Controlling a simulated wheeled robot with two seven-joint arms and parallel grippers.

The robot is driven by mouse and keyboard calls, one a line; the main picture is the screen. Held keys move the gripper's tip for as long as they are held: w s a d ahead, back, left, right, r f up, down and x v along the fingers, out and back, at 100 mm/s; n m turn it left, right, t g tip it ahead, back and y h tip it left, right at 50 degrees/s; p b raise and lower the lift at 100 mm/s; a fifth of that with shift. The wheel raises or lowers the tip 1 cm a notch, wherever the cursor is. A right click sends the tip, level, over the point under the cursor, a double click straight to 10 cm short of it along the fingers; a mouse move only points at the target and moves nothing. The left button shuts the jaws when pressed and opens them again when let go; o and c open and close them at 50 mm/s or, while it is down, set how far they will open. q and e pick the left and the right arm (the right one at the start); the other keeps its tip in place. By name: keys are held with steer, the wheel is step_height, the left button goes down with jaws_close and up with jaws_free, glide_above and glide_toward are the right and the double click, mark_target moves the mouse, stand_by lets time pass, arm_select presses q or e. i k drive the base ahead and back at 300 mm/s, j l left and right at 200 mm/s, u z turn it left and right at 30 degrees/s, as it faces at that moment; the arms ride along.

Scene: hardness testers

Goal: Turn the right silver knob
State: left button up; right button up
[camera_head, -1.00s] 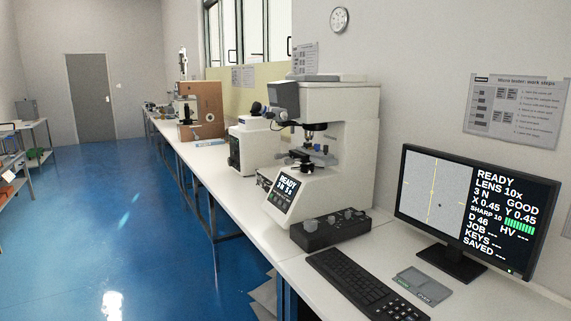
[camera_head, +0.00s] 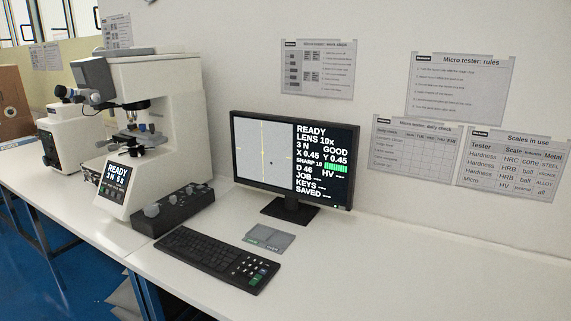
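A black control box (camera_head: 172,211) stands on the white bench in front of the micro hardness tester (camera_head: 155,120). Several silver-grey knobs sit on its top. The right silver knob (camera_head: 189,189) is at the box's right end, and another knob (camera_head: 152,210) is at its left end. The tester's small screen reads READY. The knobs are small in this view, so their turn angle cannot be told. Neither of my grippers is in view.
A monitor (camera_head: 292,160) reading READY, LENS 10x stands right of the box. A black keyboard (camera_head: 217,258) and a grey pad (camera_head: 269,237) lie in front of it. The bench (camera_head: 400,265) is clear on the right. Paper notices hang on the wall.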

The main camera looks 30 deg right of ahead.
mark_target(114, 148)
steer(key=z, duration=0.45)
steer(key=i+j+z, duration=0.65)
steer(key=j, duration=0.25)
steer(key=i+j, duration=0.2)
steer(key=j, duration=0.2)
steer(key=i+j+z, duration=0.15)
steer(key=j, duration=0.25)
steer(key=i+j+z, duration=0.1)
steer(key=j, duration=0.25)
steer(key=i+j, duration=0.1)
steer(key=j, duration=0.2)
steer(key=i+j, duration=0.1)
steer(key=j, duration=0.15)
steer(key=i+j, duration=0.1)
steer(key=j, duration=0.2)
